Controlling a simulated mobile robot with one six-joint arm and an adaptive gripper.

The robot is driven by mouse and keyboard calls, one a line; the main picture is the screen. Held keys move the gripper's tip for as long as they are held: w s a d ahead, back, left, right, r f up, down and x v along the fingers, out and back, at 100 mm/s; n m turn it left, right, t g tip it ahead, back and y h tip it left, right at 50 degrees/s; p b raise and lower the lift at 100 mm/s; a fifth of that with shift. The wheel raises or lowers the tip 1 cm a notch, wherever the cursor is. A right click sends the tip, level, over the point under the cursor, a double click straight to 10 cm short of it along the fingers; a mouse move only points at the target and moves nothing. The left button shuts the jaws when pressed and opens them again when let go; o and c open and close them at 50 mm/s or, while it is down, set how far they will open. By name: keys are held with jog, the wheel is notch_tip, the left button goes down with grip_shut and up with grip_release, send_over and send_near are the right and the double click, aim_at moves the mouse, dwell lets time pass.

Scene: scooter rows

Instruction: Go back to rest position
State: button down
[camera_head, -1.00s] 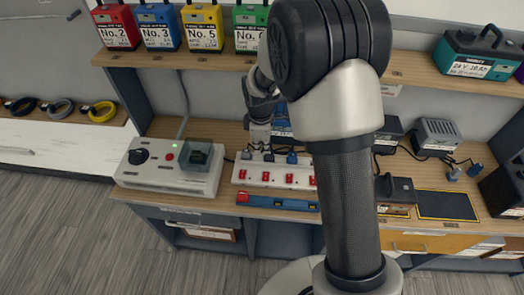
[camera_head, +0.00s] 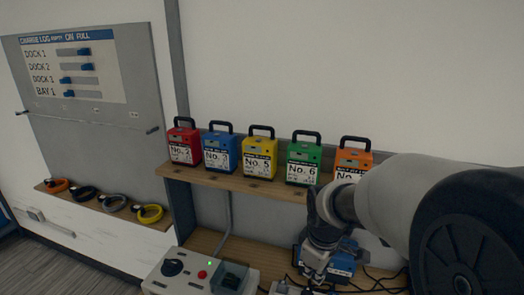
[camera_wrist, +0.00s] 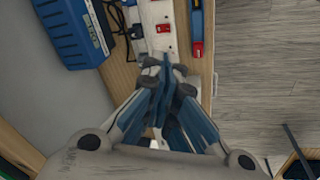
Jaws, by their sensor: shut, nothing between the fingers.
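My gripper (camera_wrist: 165,75) is shut in the wrist view, its fingertips together over the edge of a white power strip (camera_wrist: 160,22) with red switches. In the head view my gripper (camera_head: 312,272) is small, low in the picture, over the workbench and in front of a blue device. Nothing shows between the fingers. My arm fills the lower right of the head view and hides part of the bench.
A shelf (camera_head: 230,182) above the bench holds a row of coloured battery packs, with a red one (camera_head: 183,145) leftmost. A blue device (camera_wrist: 72,30) with cables lies beside the strip. A white control box (camera_head: 195,275) stands on the bench at left. Coloured rings (camera_head: 150,213) lie on a ledge.

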jog(key=s+r+m+t, duration=0.1)
jog(key=s+r+m, duration=0.3)
jog(key=s, duration=0.7)
jog(key=s+d+r+m+t, duration=0.1)
jog(key=s+r+m, duration=0.4)
jog(key=s, duration=0.6)
jog(key=shift+r+m, duration=0.25)
jog(key=shift+m, duration=0.15)
jog(key=shift+d, duration=0.15)
